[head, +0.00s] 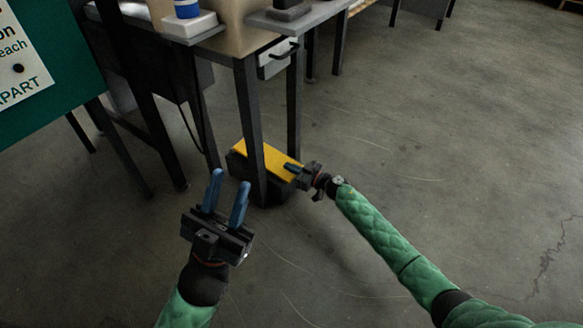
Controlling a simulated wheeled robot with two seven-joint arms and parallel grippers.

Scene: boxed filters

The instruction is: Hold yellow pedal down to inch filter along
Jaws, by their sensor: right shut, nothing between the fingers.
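The yellow pedal (268,160) sits on a dark base on the floor, partly hidden behind a table leg. My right gripper (290,168) is shut and empty, with its fingertips at the pedal's right end. They look to be touching or just over the yellow top; I cannot tell if they press it. My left gripper (226,192) is open and empty, held in front of the table, left of the pedal in the picture. A blue and white filter-like object (187,9) stands on a white block at the top, cut off by the frame edge.
Dark table legs (248,120) stand around the pedal, one right in front of it. A small drawer with a handle (279,58) hangs under the tabletop. A green board with a sign (45,90) is at the left. The concrete floor (430,130) to the right is clear.

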